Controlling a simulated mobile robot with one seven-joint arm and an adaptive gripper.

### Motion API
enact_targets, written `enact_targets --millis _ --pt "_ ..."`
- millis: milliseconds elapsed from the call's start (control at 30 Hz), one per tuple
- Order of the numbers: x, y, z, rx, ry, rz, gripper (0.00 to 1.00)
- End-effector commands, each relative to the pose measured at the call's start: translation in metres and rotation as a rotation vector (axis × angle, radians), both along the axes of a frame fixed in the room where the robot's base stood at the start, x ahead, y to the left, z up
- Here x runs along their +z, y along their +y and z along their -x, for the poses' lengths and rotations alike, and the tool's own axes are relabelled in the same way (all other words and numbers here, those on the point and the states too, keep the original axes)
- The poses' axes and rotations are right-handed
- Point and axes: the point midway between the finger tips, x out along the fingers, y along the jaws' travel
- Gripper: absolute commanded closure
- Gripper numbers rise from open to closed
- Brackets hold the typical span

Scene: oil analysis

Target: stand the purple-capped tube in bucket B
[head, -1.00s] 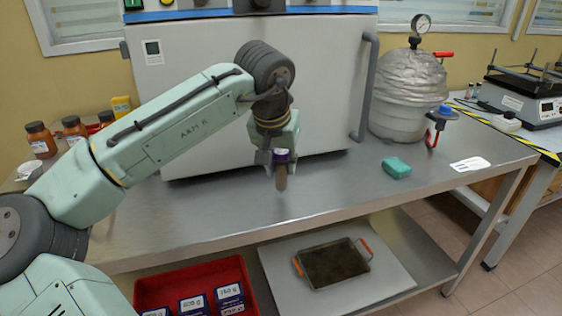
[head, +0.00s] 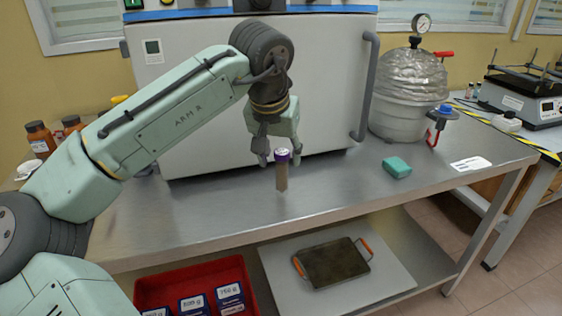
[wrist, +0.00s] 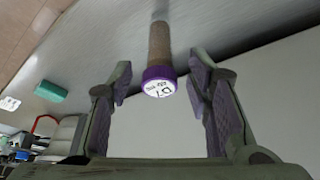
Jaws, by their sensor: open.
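The purple-capped tube (head: 282,178) is upright over the steel bench, its brown body below the cap. It appears to stand on the bench top with nothing around its lower part. My gripper (head: 280,159) is above it, pointing down, with fingers spread on either side of the cap. In the wrist view, the tube (wrist: 159,45) has a white marked cap top facing me. It lies between the open fingertips of my gripper (wrist: 160,75), with a visible gap on both sides. I cannot make out a bucket marked B.
A large grey cabinet (head: 330,95) stands close behind. A green block (head: 397,167) and a metal vessel (head: 405,95) are to the right. A red bin (head: 143,292) with labelled boxes and a tray (head: 335,263) are below. The bench front is clear.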

Motion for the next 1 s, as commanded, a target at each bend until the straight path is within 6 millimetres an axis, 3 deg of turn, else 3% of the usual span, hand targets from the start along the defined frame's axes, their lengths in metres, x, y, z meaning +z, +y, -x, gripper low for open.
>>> enact_targets --millis 100,333,667,867,967,1000 --pt "0.026 0.002 0.01 0.0 -0.003 0.001 0.55" --pt "0.066 0.007 0.026 -0.001 -0.001 0.0 0.55" --pt "0.083 0.01 0.033 -0.002 0.001 -0.001 0.55" --pt "0.086 0.005 0.028 -0.019 -0.043 0.023 0.55" --pt "0.104 -0.008 0.01 -0.073 -0.211 0.108 0.55" --pt "0.12 -0.014 0.001 -0.103 -0.324 0.16 0.55"
